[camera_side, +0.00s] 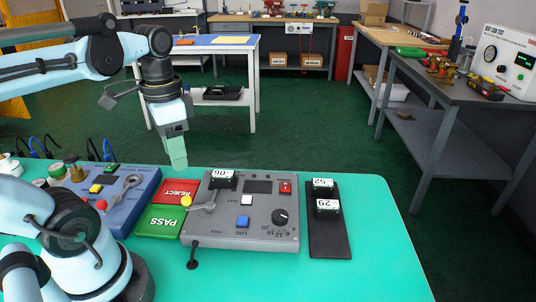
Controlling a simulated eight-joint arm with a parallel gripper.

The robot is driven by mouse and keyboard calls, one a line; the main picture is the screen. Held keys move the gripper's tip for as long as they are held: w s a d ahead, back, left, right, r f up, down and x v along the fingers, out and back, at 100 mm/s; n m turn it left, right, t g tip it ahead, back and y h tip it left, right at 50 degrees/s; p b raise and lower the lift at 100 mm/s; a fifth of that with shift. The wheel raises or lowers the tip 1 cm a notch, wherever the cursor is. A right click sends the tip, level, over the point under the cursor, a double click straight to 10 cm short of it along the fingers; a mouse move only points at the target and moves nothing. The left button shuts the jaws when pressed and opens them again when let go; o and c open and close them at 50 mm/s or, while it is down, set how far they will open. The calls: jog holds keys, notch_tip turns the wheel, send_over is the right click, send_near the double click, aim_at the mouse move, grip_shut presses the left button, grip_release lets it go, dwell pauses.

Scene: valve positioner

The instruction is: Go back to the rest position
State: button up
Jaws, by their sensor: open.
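My gripper (178,163) points down and hangs in the air above the red REJECT plate (176,192) and the left edge of the grey valve positioner panel (255,232). Its greenish fingertips look apart from everything below. The two fingers overlap from this side, so the gap between them is hard to see. It holds nothing that I can see. The grey panel has a lever with a yellow knob (187,201), a black dial (279,216), a blue button (242,222), a white button and a red switch (285,187). A black block marked 06 (223,180) sits at its top left.
A green PASS plate (160,222) lies below REJECT. A blue box with a red-knobbed lever (128,192) stands left. A black tray (330,243) with blocks marked 52 and 29 lies right. The teal table (380,240) is clear at its right. Other benches stand behind.

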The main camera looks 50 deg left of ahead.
jog(key=w+d+f+n+t, duration=0.2)
jog(key=w+d+f+t, duration=0.2)
jog(key=w+d+t, duration=0.2)
jog(key=shift+w+d+t, duration=0.35)
jog(key=shift+w+t, duration=0.25)
jog(key=shift+w, duration=0.55)
